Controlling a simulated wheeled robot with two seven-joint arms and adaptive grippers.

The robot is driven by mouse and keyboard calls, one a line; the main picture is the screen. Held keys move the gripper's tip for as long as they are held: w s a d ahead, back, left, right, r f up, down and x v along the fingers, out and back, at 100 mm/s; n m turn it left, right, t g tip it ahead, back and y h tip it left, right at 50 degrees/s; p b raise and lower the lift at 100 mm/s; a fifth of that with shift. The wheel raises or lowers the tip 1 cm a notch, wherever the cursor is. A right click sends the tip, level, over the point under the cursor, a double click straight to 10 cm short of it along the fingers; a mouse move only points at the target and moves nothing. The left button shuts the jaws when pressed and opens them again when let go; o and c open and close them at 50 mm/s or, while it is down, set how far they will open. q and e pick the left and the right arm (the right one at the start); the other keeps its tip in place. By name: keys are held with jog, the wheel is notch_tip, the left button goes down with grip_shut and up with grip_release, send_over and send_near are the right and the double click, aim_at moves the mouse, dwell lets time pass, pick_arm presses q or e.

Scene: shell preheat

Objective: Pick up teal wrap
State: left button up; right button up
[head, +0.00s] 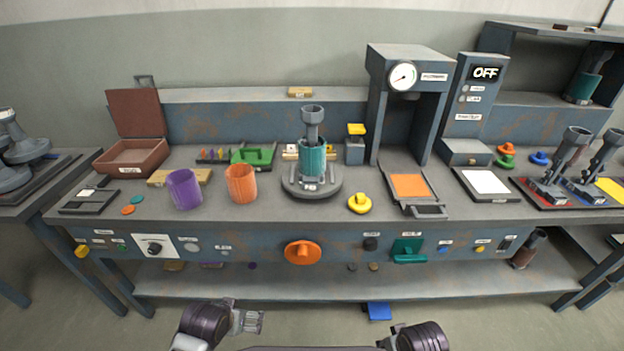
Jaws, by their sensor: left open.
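A teal wrap (312,158) stands upright around the lower part of a grey cylinder (312,122) on a round dark base (311,190) at the middle of the bench. A second teal sleeve-like piece (582,88) sits on the shelf at the far right, around a grey part. My left gripper (254,322) is open and empty at the bottom of the view, in front of the bench and well below and left of the middle wrap. Part of my right arm shows at the bottom edge; its fingers do not show.
A purple wrap (185,189) and an orange wrap (241,184) stand left of the base. A yellow knob-like piece (359,203) lies to its right. A gauge press (405,80) rises behind right. An orange knob (302,252) is on the bench front.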

pick_arm(q)
jog(key=w+d+r+t, duration=0.3)
jog(key=w+r, duration=0.4)
jog(key=m+t+h+b, duration=0.1)
jog(key=m+t+h, duration=0.1)
jog(key=t+h, duration=0.5)
send_near(306, 158)
jog(key=t, duration=0.1)
jog(key=shift+w+d+f+y, duration=0.15)
jog(key=shift+d+f+y, duration=0.15)
jog(key=shift+d+f, duration=0.1)
pick_arm(e)
jog(key=s+f, duration=0.2)
jog(key=f, duration=0.8)
jog(key=s+a+f+g, duration=0.1)
jog(key=s+f, duration=0.1)
jog(key=f, duration=0.8)
jog(key=shift+s+a+f, duration=0.25)
jog(key=shift+s+f, duration=0.15)
pick_arm(q)
jog(key=shift+x, duration=1.8)
jog(key=shift+b+x, duration=0.45)
jog(key=shift+x, duration=1.3)
jog(key=shift+w+d+r, duration=0.1)
jog(key=shift+w+d, duration=0.1)
jog(key=shift+w, duration=0.5)
pick_arm(e)
jog(key=r, duration=0.3)
jog(key=shift+w+a, duration=0.3)
jog(key=shift+a, duration=0.1)
